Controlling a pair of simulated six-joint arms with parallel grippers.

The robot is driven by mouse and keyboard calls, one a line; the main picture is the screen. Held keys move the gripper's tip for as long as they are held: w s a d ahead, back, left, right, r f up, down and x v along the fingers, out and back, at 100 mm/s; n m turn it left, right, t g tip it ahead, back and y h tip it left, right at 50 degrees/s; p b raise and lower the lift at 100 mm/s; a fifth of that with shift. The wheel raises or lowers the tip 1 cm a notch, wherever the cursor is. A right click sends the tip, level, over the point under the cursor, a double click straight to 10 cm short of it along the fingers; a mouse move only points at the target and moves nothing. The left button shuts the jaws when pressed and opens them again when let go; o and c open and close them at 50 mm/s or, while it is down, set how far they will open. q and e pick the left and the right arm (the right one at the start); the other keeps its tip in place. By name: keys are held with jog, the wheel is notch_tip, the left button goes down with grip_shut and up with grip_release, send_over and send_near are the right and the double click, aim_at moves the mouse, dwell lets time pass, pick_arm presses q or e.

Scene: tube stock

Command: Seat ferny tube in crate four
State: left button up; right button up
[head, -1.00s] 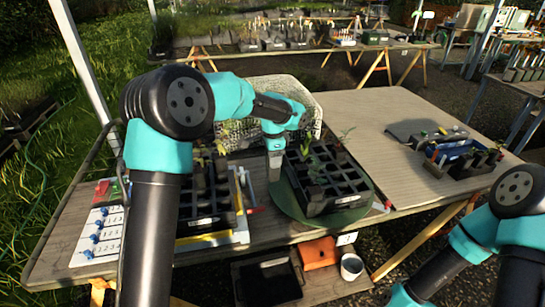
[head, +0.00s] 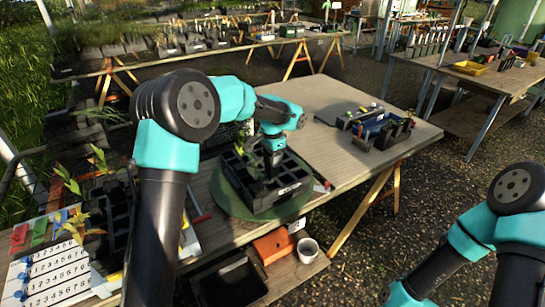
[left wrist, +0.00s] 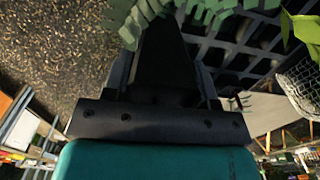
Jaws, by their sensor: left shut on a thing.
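My left gripper (head: 272,160) is low over the black gridded crate (head: 262,205), which sits on a round green mat (head: 226,196). In the left wrist view the gripper (left wrist: 165,50) points at the crate's open cells (left wrist: 245,40). Green ferny leaves (left wrist: 150,12) show right at its fingertips, and it is shut on the ferny tube. The tube's body is hidden by the fingers, so I cannot tell if its lower end is in a cell. A second dark crate (head: 118,212) with leafy plants stands at the left, partly behind my arm. My right gripper is out of view.
A board with numbered rows (head: 55,270) lies at the table's front left. A blue and black tool tray (head: 385,130) stands at the right. A black bin (head: 235,282), an orange box (head: 272,246) and a white pot (head: 308,249) sit below. The table's right side is mostly clear.

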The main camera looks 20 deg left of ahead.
pick_arm(q)
jog(key=shift+f, duration=0.2)
jog(key=shift+f, duration=1)
jog(key=shift+f, duration=0.6)
